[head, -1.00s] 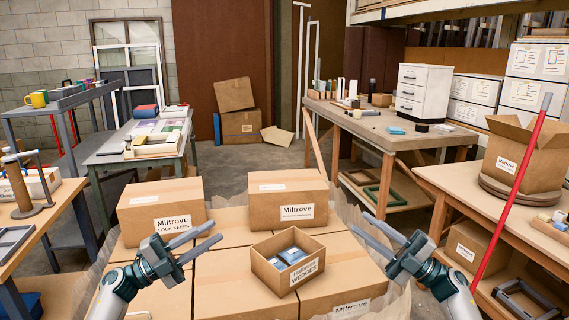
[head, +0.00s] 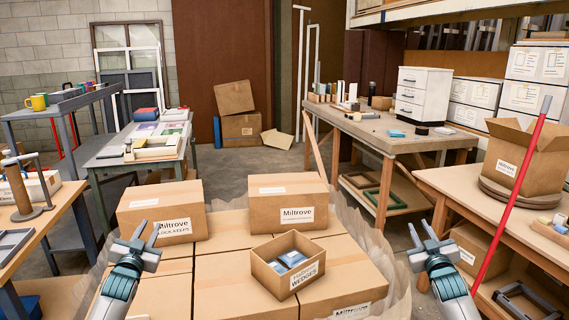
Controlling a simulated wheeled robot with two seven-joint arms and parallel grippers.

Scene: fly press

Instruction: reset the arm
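My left gripper (head: 148,228) is open and empty, its fingers pointing up and away in front of the lock keeps carton (head: 160,222). My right gripper (head: 419,226) is open and empty, over the floor to the right of the carton stack. Neither gripper touches anything that I can make out. No fly press or press arm can be clearly identified. On the left bench stands a brown upright cylinder (head: 18,188) with a grey bar and foot; I cannot tell what it is.
A stack of cartons (head: 232,270) fills the front middle, with an open wedges box (head: 288,262) on top. A red pole (head: 515,190) leans at the right bench (head: 440,182). A workbench (head: 390,138) stands behind.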

